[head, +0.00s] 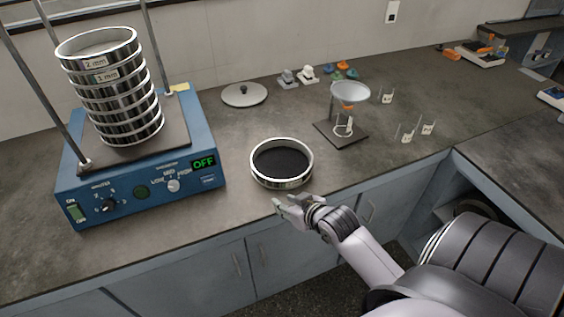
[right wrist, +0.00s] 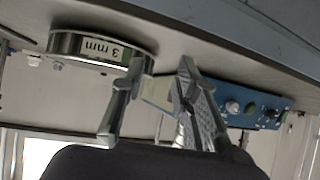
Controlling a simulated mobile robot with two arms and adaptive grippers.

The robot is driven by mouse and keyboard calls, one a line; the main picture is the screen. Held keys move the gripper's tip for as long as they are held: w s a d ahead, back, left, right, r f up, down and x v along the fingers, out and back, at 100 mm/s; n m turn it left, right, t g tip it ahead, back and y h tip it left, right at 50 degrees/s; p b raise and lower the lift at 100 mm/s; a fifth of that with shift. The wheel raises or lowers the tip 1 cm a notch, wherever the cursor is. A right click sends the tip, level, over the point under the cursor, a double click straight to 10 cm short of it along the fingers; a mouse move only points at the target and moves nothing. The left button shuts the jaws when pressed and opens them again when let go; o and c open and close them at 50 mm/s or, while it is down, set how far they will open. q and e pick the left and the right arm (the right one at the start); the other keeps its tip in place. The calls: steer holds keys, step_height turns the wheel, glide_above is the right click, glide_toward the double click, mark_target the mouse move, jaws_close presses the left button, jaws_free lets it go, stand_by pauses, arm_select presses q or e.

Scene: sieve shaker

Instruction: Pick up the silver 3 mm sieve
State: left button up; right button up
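The silver 3 mm sieve (head: 281,183) stands upright on the grey counter near its front edge, a round metal ring with a dark mesh inside. In the right wrist view the sieve (right wrist: 72,44) appears upside down at the upper left, with its "3 mm" label readable. My right gripper (head: 281,201) is just in front of the sieve, at the counter's front edge. In the right wrist view the fingers of this gripper (right wrist: 161,66) are apart with nothing held between them, and the sieve lies beyond the left finger. My left gripper is not in view.
A blue sieve shaker (head: 140,190), display reading OFF, stands left with a sieve stack (head: 112,85) between its rods. A grey lid (head: 244,95) lies behind. A funnel (head: 350,93) on a stand is to the right, with small glass beakers beyond. Counter around the sieve is clear.

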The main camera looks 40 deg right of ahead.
steer(key=t, duration=0.1)
glide_toward(256, 171)
steer(key=p+x, duration=0.1)
steer(key=x, duration=0.3)
steer(key=shift+w+d+f, duration=0.1)
steer(key=shift+d+f, duration=0.1)
steer(key=shift+f, duration=0.15)
steer(key=shift+p+x, duration=0.45)
steer(key=shift+x, duration=2.55)
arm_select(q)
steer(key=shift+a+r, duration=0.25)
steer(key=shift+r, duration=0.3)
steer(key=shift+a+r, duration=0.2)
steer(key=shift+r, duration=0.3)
arm_select(e)
steer(key=shift+a+r, duration=0.1)
steer(key=shift+r, duration=0.1)
steer(key=shift+c, duration=0.5)
jaws_close()
steer(key=shift+r, duration=0.1)
